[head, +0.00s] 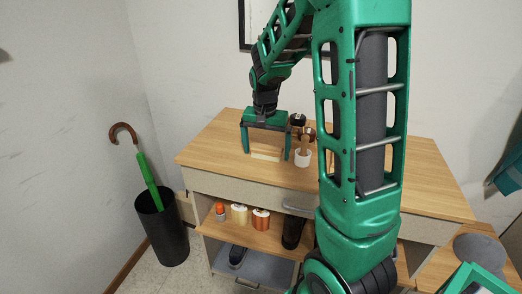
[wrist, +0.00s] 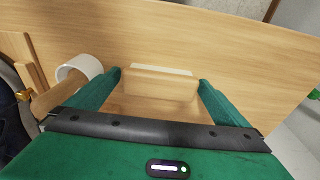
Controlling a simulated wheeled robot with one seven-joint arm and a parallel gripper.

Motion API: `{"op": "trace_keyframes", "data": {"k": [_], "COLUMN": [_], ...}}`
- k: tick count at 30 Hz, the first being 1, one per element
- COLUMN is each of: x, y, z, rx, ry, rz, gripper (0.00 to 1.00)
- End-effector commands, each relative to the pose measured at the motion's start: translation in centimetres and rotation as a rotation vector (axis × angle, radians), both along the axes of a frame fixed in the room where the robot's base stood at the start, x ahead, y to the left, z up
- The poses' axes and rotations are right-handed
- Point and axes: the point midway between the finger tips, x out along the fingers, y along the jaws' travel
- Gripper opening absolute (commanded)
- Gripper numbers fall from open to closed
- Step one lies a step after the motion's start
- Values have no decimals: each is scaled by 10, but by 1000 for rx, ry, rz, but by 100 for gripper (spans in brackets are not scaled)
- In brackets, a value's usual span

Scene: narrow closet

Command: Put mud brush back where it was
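A pale wooden block-shaped piece with a white strip along one edge, which looks like the mud brush (head: 266,153), is between the fingers of my gripper (head: 267,150) over the wooden tabletop. In the wrist view the brush (wrist: 160,84) spans most of the space between the two widely spaced fingers of my gripper (wrist: 160,82). Whether the fingers press on its ends, and whether it rests on the tabletop, I cannot tell.
Bottles (head: 261,219) sit on the shelf below. An umbrella stand (head: 163,228) is at left. The tabletop's left part is clear.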

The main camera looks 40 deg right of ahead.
Motion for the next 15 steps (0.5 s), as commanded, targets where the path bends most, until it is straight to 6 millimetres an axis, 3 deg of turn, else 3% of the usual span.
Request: {"op": "trace_keyframes", "data": {"k": [8, 15], "x": [0, -3], "y": [1, 7], "z": [11, 54], "rx": [0, 0], "ry": [-2, -5], "rz": [1, 3], "gripper": [100, 100]}}
